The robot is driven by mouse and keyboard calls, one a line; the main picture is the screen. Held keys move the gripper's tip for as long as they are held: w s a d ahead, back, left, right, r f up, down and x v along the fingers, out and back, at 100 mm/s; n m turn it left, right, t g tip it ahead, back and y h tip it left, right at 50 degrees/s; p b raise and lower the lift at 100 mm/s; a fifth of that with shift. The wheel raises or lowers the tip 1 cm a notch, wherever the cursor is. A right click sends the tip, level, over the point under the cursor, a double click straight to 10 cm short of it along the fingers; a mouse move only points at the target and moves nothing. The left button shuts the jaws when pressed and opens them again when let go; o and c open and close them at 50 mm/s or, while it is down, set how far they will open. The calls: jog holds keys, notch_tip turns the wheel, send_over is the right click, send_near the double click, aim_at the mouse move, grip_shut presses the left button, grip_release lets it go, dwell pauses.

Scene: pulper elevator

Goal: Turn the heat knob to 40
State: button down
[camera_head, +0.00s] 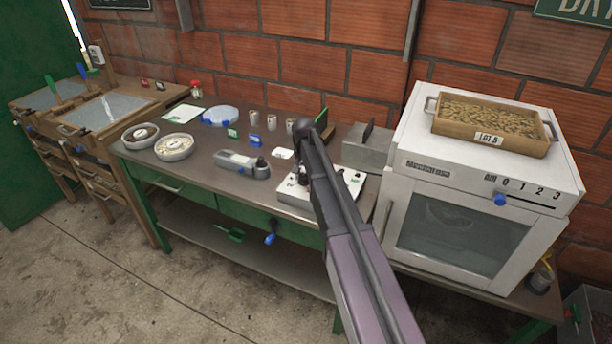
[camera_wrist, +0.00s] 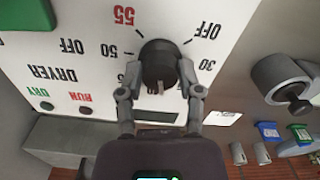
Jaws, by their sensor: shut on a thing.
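The heat knob (camera_wrist: 158,62) is a round dark knob on a white control panel (camera_wrist: 220,22), which also shows in the head view (camera_head: 296,192). In the wrist view, my gripper (camera_wrist: 158,74) has one finger on each side of the knob and is shut on it. A pale pointer mark on the knob points toward my palm. Around the knob I read OFF, 30, 50 and a red 55. No 40 is visible; my gripper covers part of the dial.
A grey device (camera_head: 243,163) lies left of the panel. A white oven (camera_head: 470,170) carrying a wooden tray (camera_head: 440,123) stands right.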

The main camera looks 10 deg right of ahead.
jog(key=shift+w+m, duration=0.2)
jog(key=shift+m, duration=1)
jog(key=shift+d, duration=0.1)
jog(key=shift+c, duration=1.3)
grip_release()
jog(key=shift+s, duration=0.1)
